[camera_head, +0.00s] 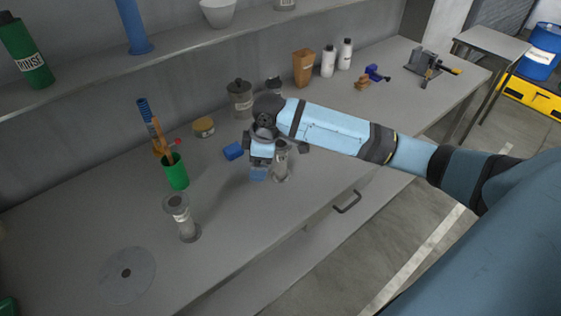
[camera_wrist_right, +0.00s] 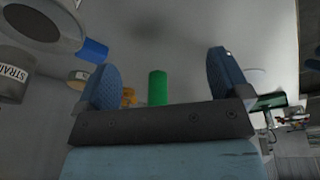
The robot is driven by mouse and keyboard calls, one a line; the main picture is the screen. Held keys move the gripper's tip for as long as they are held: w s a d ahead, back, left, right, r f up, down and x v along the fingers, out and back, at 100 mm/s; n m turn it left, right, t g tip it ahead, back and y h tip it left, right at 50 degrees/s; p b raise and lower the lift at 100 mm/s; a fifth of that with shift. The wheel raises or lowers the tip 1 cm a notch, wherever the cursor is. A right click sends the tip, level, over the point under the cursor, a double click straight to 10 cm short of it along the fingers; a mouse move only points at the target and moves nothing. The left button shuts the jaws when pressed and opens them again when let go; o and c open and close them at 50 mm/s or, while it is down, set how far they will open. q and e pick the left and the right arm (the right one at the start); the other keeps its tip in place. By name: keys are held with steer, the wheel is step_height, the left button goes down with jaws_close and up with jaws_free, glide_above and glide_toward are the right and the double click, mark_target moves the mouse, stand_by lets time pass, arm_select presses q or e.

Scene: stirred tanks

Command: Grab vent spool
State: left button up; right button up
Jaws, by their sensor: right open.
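Two grey flanged, spool-like pieces with pale labels stand upright on the bench in the head view. One spool (camera_head: 182,220) stands at the front left, clear of the gripper. The other spool (camera_head: 282,162) stands right beside my right gripper (camera_head: 259,172). Their labels are too small to read, so I cannot tell which is the vent spool. My right gripper is open; in the right wrist view its two blue fingers (camera_wrist_right: 162,85) are apart with nothing held between them. My left gripper is out of view.
The green cup (camera_head: 175,172) holds brushes. A flat grey disc (camera_head: 127,274) lies at the front left. A shelf (camera_head: 180,45) runs above the bench.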

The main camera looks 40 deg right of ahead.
step_height(320, 180, up, 10)
steer(key=f+g+h, duration=0.1)
steer(key=g+h, duration=0.1)
glide_above(281, 143)
step_height(281, 143, down, 8)
steer(key=shift+d+r, duration=0.1)
steer(key=shift+r, duration=0.1)
steer(key=shift+f+p, duration=0.7)
steer(key=shift+f, duration=2)
steer(key=c, duration=1.1)
steer(key=shift+r, duration=0.1)
